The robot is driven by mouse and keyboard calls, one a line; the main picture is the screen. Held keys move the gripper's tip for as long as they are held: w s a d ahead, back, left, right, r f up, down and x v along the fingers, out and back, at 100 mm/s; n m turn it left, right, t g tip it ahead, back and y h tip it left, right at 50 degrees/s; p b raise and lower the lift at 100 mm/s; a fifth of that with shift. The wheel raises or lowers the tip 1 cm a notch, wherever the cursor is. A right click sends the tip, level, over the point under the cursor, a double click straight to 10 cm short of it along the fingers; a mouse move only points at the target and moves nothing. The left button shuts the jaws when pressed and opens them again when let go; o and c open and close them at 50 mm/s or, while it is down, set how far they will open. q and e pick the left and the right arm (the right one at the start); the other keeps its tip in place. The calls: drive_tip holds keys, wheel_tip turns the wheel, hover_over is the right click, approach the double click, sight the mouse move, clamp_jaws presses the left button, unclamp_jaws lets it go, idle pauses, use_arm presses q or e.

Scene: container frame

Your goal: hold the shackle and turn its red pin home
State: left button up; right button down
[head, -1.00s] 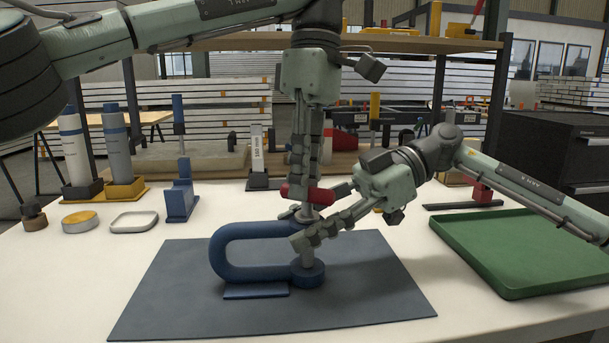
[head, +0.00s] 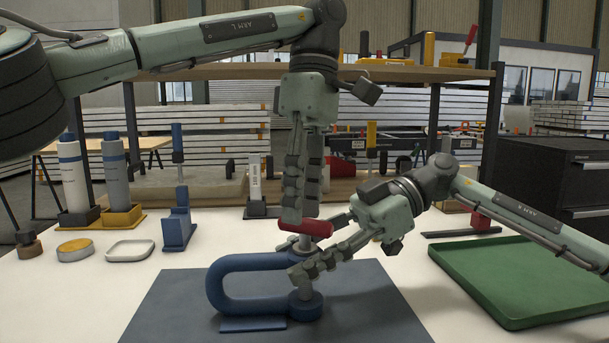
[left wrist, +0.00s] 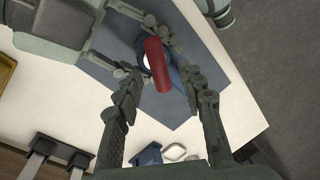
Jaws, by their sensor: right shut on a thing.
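The blue shackle (head: 218,285) stands with its bow to the left on a grey-blue mat. Its pin (head: 305,284) runs upright through the eyes at the right, topped by a red crossbar (head: 306,227). My left gripper (head: 304,217) points straight down just above the crossbar. In the left wrist view its fingers (left wrist: 164,80) are apart, with the red crossbar (left wrist: 156,65) between and beyond them. It looks open and empty. My right gripper (head: 297,262) comes from the right and is shut on the shackle near its upper eye. Its fingers partly hide that eye.
A green tray (head: 450,285) lies at the right. A blue block (head: 178,225), an oval dish (head: 130,250) and a round tin (head: 75,249) stand at the left. Bottles (head: 116,175) stand behind them. A shelf (head: 400,72) spans the back. The mat's front (head: 190,325) is clear.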

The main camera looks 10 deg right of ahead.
use_arm(q)
wheel_tip(320, 180, up, 6)
drive_tip(key=w, duration=0.1)
drive_tip(key=shift+d+r, duration=0.2)
drive_tip(key=shift+d, duration=0.1)
idle(0.5)
use_arm(e)
drive_tip(key=c, duration=0.8)
unclamp_jaws()
drive_tip(key=shift+o, duration=0.2)
